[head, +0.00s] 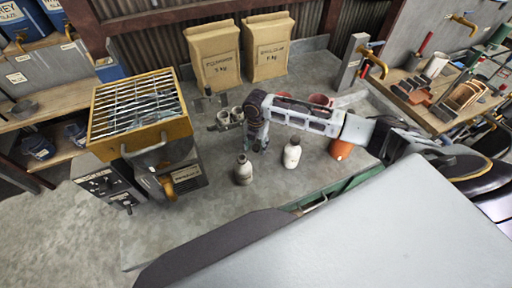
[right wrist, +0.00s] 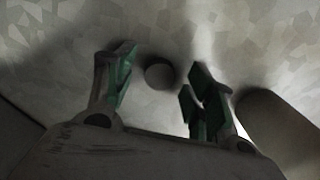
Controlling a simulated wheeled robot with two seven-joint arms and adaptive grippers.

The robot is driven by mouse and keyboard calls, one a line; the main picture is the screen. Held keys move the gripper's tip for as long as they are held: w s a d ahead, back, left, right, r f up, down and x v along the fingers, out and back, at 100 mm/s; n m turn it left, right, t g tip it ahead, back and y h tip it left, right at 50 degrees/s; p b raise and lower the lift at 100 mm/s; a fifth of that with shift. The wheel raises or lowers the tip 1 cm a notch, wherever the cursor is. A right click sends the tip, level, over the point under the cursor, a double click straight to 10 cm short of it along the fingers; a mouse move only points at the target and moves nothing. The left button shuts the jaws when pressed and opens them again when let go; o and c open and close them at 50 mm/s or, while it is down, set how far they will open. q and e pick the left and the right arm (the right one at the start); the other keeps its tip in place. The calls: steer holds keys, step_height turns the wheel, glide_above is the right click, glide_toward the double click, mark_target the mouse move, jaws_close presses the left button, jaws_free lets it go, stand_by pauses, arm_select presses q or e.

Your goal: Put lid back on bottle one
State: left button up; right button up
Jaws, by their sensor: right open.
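Two small whitish bottles stand upright on the grey worktop: a left bottle (head: 243,171) and a right bottle (head: 292,154). Their labels are too small to read, so I cannot tell which is bottle one. My right gripper (head: 259,143) points down at the worktop behind and between them. In the right wrist view my right gripper (right wrist: 160,80) is open, its green-padded fingers apart. A small dark round piece, perhaps the lid (right wrist: 160,72), lies between the fingertips, seemingly untouched. A shadowed cylinder, probably a bottle (right wrist: 272,122), stands beside the right finger. My left gripper is out of view.
A yellow-framed machine with a grate (head: 136,104) stands at the left. Two brown paper sacks (head: 214,58) stand at the back. Reddish pots and an orange cup (head: 341,150) are near my right arm. The worktop in front of the left bottle is clear.

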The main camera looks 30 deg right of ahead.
mark_target(256, 147)
stand_by(0.4)
steer(key=c, duration=0.8)
steer(key=shift+r, duration=0.1)
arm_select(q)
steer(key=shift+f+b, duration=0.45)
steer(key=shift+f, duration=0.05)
arm_select(e)
step_height(256, 147, up, 10)
steer(key=shift+f, duration=0.1)
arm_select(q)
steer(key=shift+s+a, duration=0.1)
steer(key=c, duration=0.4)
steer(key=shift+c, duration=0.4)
arm_select(e)
steer(key=shift+a, duration=0.1)
